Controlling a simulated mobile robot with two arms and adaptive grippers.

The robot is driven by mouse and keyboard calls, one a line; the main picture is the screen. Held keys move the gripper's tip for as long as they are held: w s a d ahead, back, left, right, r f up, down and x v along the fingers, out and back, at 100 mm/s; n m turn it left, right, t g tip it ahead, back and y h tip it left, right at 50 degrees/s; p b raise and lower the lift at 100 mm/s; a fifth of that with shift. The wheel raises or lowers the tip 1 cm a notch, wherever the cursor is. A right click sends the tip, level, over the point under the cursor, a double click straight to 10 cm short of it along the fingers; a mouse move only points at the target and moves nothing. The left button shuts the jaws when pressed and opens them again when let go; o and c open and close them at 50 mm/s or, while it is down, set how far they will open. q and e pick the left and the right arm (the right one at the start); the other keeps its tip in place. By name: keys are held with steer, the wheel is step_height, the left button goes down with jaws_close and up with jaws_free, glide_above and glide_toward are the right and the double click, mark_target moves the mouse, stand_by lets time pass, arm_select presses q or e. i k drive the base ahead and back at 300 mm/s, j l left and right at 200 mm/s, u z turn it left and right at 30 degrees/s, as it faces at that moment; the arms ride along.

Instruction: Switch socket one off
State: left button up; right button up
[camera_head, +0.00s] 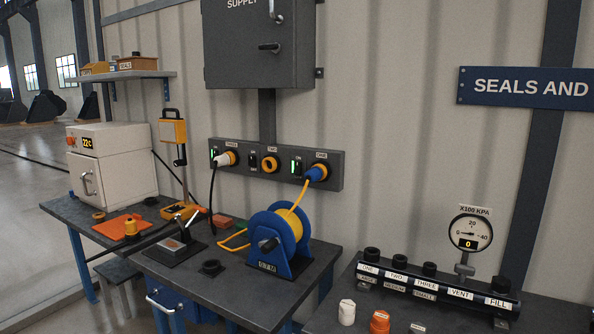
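A dark socket panel (333,172) is fixed to the wall, with three sockets in a row. The left socket holds a white and orange plug (228,158) with a black cable; the switch (214,154) beside it shows green. The middle socket (269,164) is an orange ring with no plug, and its switch (253,160) looks dark. The right socket holds a blue plug (317,173) with a yellow cable; the switch (297,166) beside it shows green. The small labels above the sockets are too small to read surely. Neither of my grippers is in view.
A blue cable reel (282,240) stands on the dark bench (220,287) below the panel. A white oven (110,165) and a yellow lamp (173,131) stand left. A manifold (435,287) with a gauge (470,231) is at right. A grey cabinet (258,45) hangs above.

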mark_target(298, 166)
steer(key=i+j, duration=0.2)
steer(key=j, duration=0.25)
steer(key=i+j+u, duration=0.1)
steer(key=j, duration=0.35)
steer(key=i+j, duration=0.3)
steer(key=i+j+u, duration=0.1)
steer(key=j, duration=0.45)
steer(key=i+j, duration=0.35)
